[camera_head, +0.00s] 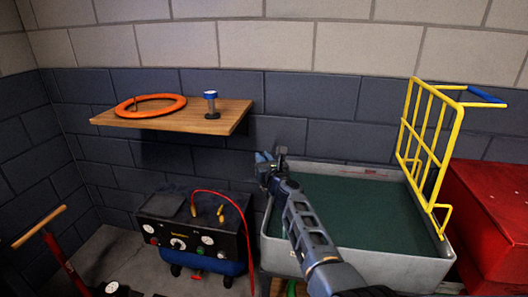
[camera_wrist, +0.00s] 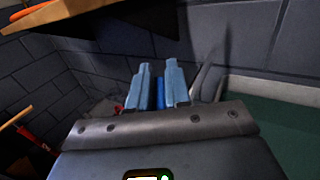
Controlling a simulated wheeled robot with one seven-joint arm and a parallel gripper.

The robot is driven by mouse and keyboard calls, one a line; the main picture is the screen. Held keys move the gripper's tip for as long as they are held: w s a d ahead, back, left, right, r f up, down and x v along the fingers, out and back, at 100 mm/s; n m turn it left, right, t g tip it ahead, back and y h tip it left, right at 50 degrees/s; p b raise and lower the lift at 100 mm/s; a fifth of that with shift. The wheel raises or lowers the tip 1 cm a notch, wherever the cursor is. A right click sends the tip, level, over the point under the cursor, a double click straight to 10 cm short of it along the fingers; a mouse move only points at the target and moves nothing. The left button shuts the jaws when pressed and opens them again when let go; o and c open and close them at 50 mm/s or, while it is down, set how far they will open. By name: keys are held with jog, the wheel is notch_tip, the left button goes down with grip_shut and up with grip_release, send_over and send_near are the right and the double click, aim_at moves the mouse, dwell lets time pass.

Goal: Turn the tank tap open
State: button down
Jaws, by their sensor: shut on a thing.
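The tank (camera_head: 375,253) is a grey basin of dark green water against the wall. My gripper (camera_head: 264,159) is at its back left corner in the head view. In the wrist view its two pale blue fingers (camera_wrist: 160,82) are closed around a darker blue piece (camera_wrist: 160,96), which looks like the tap's handle. A grey upright part (camera_head: 283,153) beside the fingers looks like the tap's body; a grey shape (camera_wrist: 208,84) also stands right of them in the wrist view. The fingers and wrist hide most of the tap, so its turn cannot be told.
A wooden shelf (camera_head: 175,121) with an orange ring (camera_head: 150,97) and a blue-capped item (camera_head: 211,103) is above left. A compressor (camera_head: 190,238) with a red hose (camera_head: 235,203) stands left. A yellow rack (camera_head: 422,150) and red box (camera_head: 490,215) are right.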

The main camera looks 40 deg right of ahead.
jog(key=n+t+y, duration=0.1)
jog(key=n+y, duration=0.1)
jog(key=y, duration=0.1)
jog(key=shift+w+r+b, duration=0.1)
jog(key=shift+b, duration=0.2)
jog(key=n+y+b, duration=0.2)
jog(key=y, duration=0.2)
jog(key=a+n+g+y+b, duration=0.1)
jog(key=n+y+b, duration=0.2)
jog(key=y, duration=0.1)
jog(key=n+g+y+b, duration=0.1)
jog(key=n+y+b, duration=0.1)
jog(key=n+y, duration=0.1)
jog(key=shift+a+y+b, duration=0.25)
jog(key=shift+y+b, duration=0.05)
jog(key=shift+y, duration=0.4)
jog(key=shift+n, duration=0.3)
jog(key=c, duration=1.2)
grip_release()
jog(key=shift+o, duration=0.2)
